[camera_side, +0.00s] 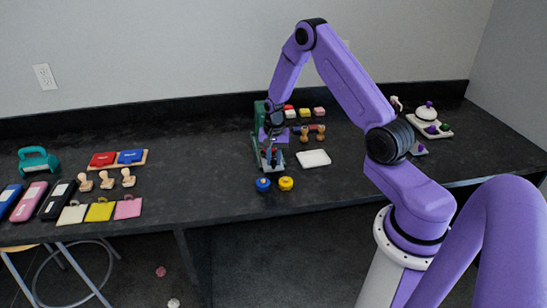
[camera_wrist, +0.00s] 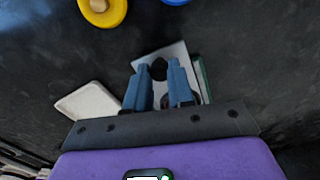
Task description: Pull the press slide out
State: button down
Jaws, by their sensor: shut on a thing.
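The green press (camera_side: 260,112) stands near the middle of the dark bench, largely hidden behind my gripper in the side view. A light grey slide plate (camera_wrist: 172,53) with a black knob (camera_wrist: 158,68) lies at its front. My gripper (camera_side: 271,160) points down over the slide at the front of the press. In the wrist view the two blue fingers of my gripper (camera_wrist: 160,78) stand on either side of the black knob, shut on it. The green edge of the press (camera_wrist: 204,80) shows right of the fingers. The exact contact is partly hidden.
A white pad (camera_side: 313,158) lies right of the press. A blue knob (camera_side: 263,185) and a yellow knob (camera_side: 286,184) sit in front, near the bench edge. Wooden stamps (camera_side: 107,180) and coloured plates (camera_side: 99,211) are at left. Bench between them and the press is clear.

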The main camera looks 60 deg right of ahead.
jog(key=c, duration=1)
grip_release()
jog(key=shift+s+a, duration=0.25)
jog(key=shift+a, duration=0.05)
jog(key=shift+d, duration=0.1)
jog(key=shift+w, duration=0.1)
notch_tip(320, 180, up, 17)
jog(key=shift+r, duration=0.2)
